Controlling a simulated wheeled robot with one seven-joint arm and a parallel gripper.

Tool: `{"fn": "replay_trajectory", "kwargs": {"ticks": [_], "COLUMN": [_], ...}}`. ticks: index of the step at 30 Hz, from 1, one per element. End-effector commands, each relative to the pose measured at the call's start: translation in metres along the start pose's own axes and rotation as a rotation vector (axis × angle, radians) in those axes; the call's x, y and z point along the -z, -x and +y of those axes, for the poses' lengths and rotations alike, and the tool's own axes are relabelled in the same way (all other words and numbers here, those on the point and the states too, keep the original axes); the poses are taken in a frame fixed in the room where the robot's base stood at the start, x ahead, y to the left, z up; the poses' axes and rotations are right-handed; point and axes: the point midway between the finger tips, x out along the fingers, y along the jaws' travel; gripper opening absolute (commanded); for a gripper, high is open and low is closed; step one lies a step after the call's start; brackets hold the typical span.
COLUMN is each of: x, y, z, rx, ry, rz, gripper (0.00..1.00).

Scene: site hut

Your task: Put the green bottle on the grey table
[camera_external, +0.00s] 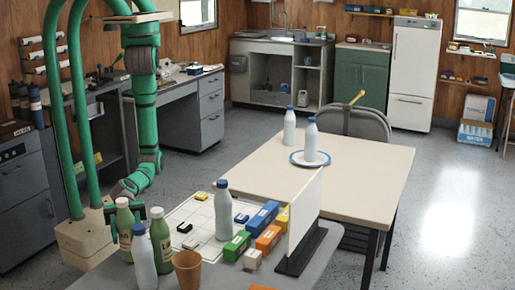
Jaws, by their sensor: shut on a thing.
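A green bottle (124,219) with a pale cap and a label is at the left end of the near grey table (225,277). My gripper (125,214) is shut on it, with a finger at either side of its upper part. Its lower part is partly hidden behind a white bottle, so I cannot tell whether it touches the tabletop. A second green bottle (161,238) stands on the grey table, just to the right of the held one.
On the grey table stand a white blue-capped bottle (143,262), a brown cup (187,270), another white bottle (222,212), coloured boxes (263,217) and an upright white panel (305,215). Behind is a beige table (365,165) with two white bottles, one on a plate (297,158).

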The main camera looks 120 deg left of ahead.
Motion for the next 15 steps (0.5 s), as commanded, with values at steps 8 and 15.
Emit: {"fn": "replay_trajectory", "kwargs": {"ticks": [8, 15], "x": [-0.0089, -0.0115], "y": [-0.0002, 0.0], "z": [-0.0006, -0.0004], "rx": [0.001, 0.001], "ry": [0.0, 0.0], "rz": [0.002, 0.001], "gripper": [0.22, 0.46]}}
